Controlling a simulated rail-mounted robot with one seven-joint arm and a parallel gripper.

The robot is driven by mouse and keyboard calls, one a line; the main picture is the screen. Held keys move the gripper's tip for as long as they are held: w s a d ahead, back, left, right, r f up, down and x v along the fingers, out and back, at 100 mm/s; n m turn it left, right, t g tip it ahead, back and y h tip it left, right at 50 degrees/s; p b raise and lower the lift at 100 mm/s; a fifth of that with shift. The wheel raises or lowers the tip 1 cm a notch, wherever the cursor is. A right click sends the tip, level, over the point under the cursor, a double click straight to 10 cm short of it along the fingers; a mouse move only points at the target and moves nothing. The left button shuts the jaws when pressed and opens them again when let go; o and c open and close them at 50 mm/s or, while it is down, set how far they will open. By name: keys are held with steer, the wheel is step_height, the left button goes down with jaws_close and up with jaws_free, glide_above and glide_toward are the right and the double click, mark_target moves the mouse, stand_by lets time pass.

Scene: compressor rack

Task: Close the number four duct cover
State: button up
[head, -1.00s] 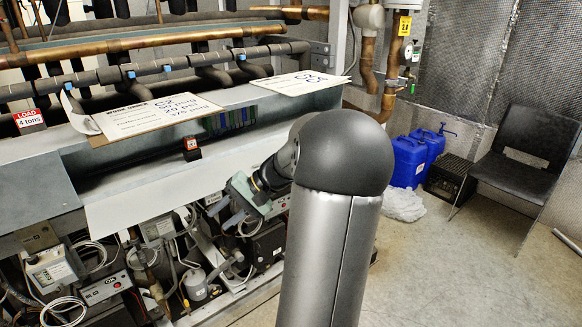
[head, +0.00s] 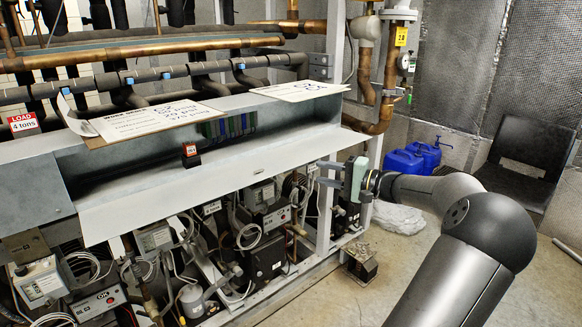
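A long grey metal duct (head: 330,103) runs along the front of the rack. A pale, long cover panel (head: 205,182) hangs open along its front edge, tilted outward and down, so the duct's dark inside and a row of coloured wires show. I cannot read any number on the panel. My gripper (head: 320,174) is just below and in front of the panel's right end, pointing left. Its two fingers are apart with nothing between them. I see no contact with the panel.
A small black block with a red label (head: 190,154) sits at the duct's front edge. Paper work-order boards (head: 157,119) lie across the duct top. Compressors and cables fill the rack below. Blue jugs (head: 405,163) and a black chair (head: 523,152) stand right; floor is open in front.

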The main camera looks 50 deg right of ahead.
mark_target(297, 168)
steer(key=x, duration=1)
steer(key=shift+w+a, duration=0.1)
steer(key=shift+w, duration=0.25)
steer(key=shift+p, duration=0.3)
jaws_close()
